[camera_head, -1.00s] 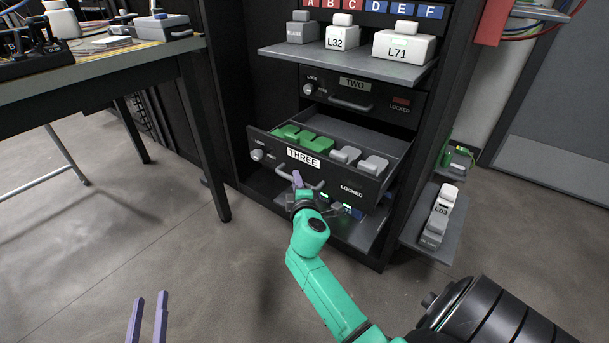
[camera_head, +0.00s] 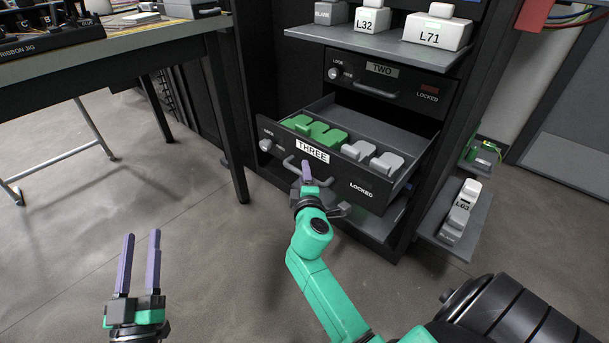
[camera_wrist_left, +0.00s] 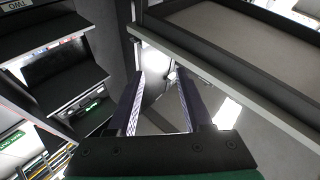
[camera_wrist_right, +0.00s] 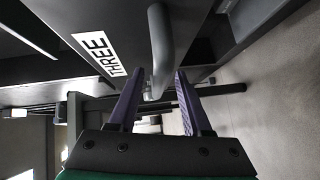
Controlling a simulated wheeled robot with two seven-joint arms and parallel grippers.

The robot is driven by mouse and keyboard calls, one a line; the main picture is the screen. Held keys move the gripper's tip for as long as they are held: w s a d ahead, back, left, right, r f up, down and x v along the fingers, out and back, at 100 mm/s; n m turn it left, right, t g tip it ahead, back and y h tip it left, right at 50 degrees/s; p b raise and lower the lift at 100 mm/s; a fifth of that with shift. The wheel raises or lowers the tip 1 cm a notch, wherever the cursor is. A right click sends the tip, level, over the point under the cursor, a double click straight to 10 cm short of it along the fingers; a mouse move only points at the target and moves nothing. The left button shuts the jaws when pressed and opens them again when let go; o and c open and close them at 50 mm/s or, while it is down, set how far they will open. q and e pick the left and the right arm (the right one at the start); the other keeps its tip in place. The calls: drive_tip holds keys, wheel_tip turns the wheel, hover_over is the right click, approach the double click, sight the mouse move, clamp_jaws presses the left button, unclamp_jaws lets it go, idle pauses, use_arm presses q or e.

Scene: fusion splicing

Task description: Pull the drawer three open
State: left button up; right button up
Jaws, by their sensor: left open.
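Drawer three (camera_head: 378,182), dark with a white THREE label, stands pulled out of the black cabinet. Its round knob (camera_head: 265,145) is at the left of its front and a LOCKED mark at the right. Its grey bar handle (camera_head: 292,168) shows in the right wrist view (camera_wrist_right: 160,45) between the fingers. My right gripper (camera_head: 307,172) is at the handle, its fingers apart on either side with visible gaps. My left gripper (camera_head: 140,240) is open and empty, low at the left above the floor, away from the drawer.
Drawer three holds green blocks (camera_head: 315,131) and grey blocks (camera_head: 372,155). Closed drawer two (camera_head: 385,80) is above it, under a shelf with white boxes (camera_head: 437,32). A side shelf (camera_head: 450,235) is at the right, a workbench (camera_head: 110,45) at the left. Floor in front is clear.

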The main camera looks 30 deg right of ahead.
use_arm(q)
wheel_tip(320, 180, down, 6)
drive_tip(key=s+g, duration=0.1)
drive_tip(key=g, duration=0.1)
drive_tip(key=shift+s+d+f+y+p, duration=0.2)
drive_tip(key=shift+d+f+y+p, duration=0.05)
drive_tip(key=shift+d+y+p, duration=0.1)
use_arm(e)
drive_tip(key=v, duration=1.4)
drive_tip(key=shift+s+a, duration=0.15)
drive_tip(key=shift+s, duration=0.15)
